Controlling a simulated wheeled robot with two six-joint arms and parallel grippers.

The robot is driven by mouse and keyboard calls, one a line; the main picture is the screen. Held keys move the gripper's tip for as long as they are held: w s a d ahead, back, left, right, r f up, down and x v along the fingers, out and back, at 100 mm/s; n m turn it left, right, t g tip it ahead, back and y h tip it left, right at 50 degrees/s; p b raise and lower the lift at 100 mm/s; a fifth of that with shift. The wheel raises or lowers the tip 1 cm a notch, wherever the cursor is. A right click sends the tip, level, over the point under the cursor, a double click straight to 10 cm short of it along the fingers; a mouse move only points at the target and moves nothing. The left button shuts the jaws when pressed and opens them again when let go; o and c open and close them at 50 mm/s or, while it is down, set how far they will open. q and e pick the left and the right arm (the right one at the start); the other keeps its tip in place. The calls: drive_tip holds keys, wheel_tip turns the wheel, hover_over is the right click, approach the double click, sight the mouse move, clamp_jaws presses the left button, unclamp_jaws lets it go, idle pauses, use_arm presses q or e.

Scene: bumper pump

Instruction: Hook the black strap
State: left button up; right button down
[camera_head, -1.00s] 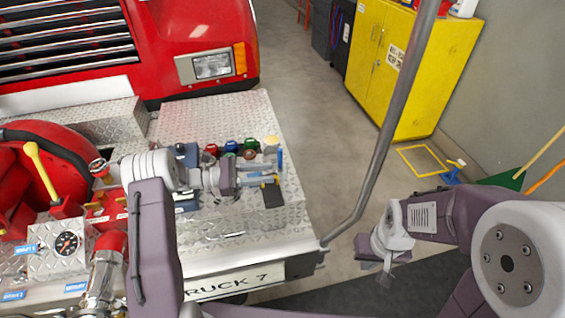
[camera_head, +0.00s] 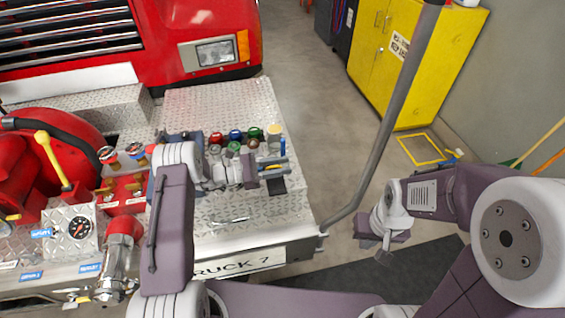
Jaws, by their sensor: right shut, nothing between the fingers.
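My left gripper (camera_head: 272,169) is over the right part of the diamond-plate bumper deck (camera_head: 205,106), just below a row of coloured caps. Its fingers are small here, and I cannot tell whether they are apart or closed. A small dark flat piece (camera_head: 278,187) shows just below the fingertips. It may be the black strap, but I cannot tell, nor whether the gripper touches it. A bit of yellow shows at the fingers. No hook can be made out. My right gripper (camera_head: 383,247) is shut and empty, off the bumper's right side above the floor.
Red, blue, green and yellow-topped caps (camera_head: 235,135) stand close to my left gripper. A grey pole (camera_head: 395,100) rises at the bumper's right corner. Gauge (camera_head: 80,228) and pump fittings crowd the left.

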use_arm(q)
drive_tip(key=shift+w+d, duration=0.1)
drive_tip(key=shift+d, duration=0.2)
drive_tip(key=shift+a, duration=0.1)
clamp_jaws()
idle(1.1)
